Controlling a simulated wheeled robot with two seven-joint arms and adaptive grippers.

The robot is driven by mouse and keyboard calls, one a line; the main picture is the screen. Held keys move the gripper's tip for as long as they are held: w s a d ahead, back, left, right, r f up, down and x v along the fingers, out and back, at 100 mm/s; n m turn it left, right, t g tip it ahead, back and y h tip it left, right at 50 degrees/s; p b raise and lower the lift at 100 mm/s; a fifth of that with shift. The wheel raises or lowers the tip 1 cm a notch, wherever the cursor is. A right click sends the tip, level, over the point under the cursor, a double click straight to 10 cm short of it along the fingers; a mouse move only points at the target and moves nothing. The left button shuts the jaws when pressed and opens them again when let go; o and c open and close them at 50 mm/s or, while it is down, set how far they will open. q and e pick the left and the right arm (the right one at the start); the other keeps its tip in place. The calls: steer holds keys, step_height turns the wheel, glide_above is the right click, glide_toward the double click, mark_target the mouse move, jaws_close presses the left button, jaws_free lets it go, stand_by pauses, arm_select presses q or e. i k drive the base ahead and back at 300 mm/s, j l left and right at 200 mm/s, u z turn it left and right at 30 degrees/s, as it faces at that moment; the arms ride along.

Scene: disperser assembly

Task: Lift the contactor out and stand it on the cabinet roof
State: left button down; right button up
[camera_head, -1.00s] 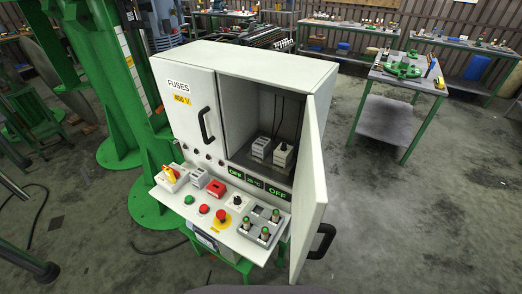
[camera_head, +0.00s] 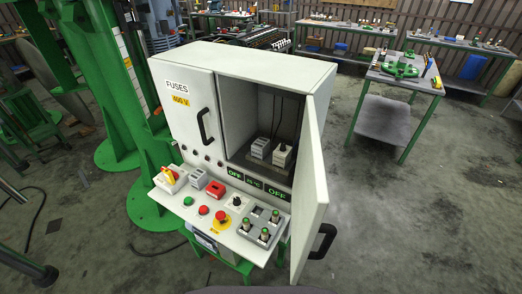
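The white cabinet (camera_head: 185,124) stands in the middle of the view, with its flat roof (camera_head: 250,64) bare. Its right compartment is open, with the door (camera_head: 312,190) swung out toward me. Inside, two small light-coloured devices stand side by side on the compartment floor. The left one (camera_head: 260,148) is a plain block. The right one (camera_head: 282,155) has a dark knob on top. I cannot tell for certain which is the contactor. Neither of my grippers is in view.
The open door, with its black handle (camera_head: 323,241), juts out at the right. The left "FUSES" door (camera_head: 180,100) is shut. A control panel (camera_head: 190,213) with buttons and switches lies below. Green columns (camera_head: 110,90) stand close to the left; the floor at right is clear.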

mark_target(260, 148)
steer(key=k+j+z, duration=0.1)
steer(key=z, duration=0.25)
steer(key=k+z, duration=0.3)
